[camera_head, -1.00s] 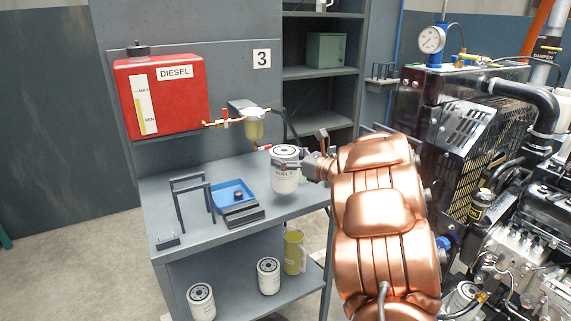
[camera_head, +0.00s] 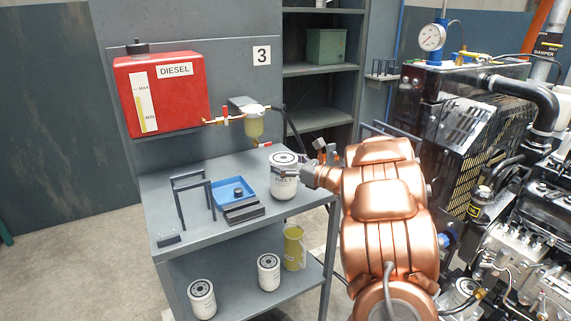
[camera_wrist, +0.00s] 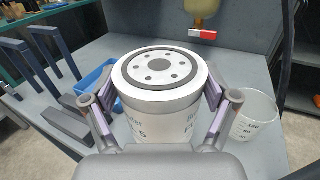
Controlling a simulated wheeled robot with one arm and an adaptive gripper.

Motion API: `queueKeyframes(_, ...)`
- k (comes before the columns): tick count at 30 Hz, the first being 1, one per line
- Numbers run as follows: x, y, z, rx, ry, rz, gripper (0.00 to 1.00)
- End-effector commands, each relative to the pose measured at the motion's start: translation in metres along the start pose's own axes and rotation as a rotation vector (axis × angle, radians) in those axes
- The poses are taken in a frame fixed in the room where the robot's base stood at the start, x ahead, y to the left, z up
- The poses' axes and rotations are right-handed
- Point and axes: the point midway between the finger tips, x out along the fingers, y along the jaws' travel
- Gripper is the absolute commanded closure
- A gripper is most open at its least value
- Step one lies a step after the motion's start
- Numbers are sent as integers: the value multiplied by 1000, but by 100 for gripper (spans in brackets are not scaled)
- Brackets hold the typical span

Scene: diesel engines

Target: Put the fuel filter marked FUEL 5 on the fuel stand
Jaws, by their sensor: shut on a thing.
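A white fuel filter (camera_head: 284,182) with a dark ring on its top is upright at the right end of the grey bench top (camera_head: 240,252), below the yellow filter bowl. Its label is small, but in the wrist view a "5" shows on the filter (camera_wrist: 160,122). My gripper (camera_head: 300,172) is shut on it, and in the wrist view one finger lies on each side of its body. I cannot tell whether the base touches the bench. The bench carries a red DIESEL tank (camera_head: 165,92), which suggests it is the fuel stand.
A dark frame (camera_head: 192,183), a blue tray (camera_head: 233,190) and a dark stepped block (camera_head: 244,213) stand left of the filter. A clear beaker (camera_wrist: 256,115) is close on its right. Two filters and a yellow jug (camera_head: 294,248) are on the lower shelf. An engine stands at right.

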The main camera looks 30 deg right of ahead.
Motion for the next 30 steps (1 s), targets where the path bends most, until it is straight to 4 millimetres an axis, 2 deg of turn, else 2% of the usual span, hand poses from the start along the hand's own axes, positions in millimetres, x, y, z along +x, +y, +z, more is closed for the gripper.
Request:
queueKeyframes(3,0,0,-2,-1,-2,0,84)
queueKeyframes(4,0,0,-2,-1,-1,0,13)
queueKeyframes(8,0,0,-1,-1,-1,0,0)
queueKeyframes(23,0,0,4,2,0,0,0)
queueKeyframes(30,-36,-1,0,-4,2,-5,0)
